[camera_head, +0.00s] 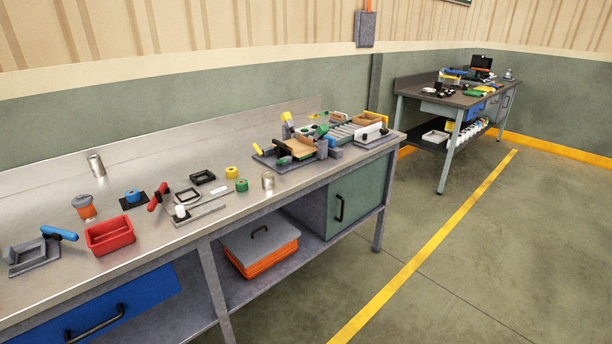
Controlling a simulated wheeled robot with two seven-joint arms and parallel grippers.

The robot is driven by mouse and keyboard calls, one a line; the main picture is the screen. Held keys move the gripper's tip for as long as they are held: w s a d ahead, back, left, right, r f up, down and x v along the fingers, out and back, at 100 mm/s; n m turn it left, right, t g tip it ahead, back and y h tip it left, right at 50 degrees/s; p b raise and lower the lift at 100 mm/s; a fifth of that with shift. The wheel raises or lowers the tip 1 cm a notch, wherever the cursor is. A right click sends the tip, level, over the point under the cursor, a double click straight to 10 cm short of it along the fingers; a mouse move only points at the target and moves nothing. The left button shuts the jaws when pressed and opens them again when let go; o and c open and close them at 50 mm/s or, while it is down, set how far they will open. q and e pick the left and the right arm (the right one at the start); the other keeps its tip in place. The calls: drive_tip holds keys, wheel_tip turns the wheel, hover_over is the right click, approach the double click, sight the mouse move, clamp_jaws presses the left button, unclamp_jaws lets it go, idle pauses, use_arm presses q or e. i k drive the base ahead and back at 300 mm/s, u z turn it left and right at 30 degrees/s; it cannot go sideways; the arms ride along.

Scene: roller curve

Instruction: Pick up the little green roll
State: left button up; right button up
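A little green roll (242,185) stands on the metal workbench (135,252), right of the middle of its top. A small yellow roll (232,173) stands just behind it, slightly to the left. A small metal cylinder (268,181) stands to its right, near the bench's front edge. Neither of my grippers is in view.
A red tray (110,236), a black frame (202,177) and a red-handled tool (158,196) lie to the left. A crowded wooden-and-grey fixture (298,148) stands to the right. A second bench (442,101) stands farther back. The floor at right is clear.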

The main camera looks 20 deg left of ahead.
sight(241, 185)
drive_tip(key=z, duration=0.5)
drive_tip(key=i, duration=1.9)
drive_tip(key=u, duration=1.35)
drive_tip(key=i, duration=0.7)
drive_tip(key=u, duration=0.7)
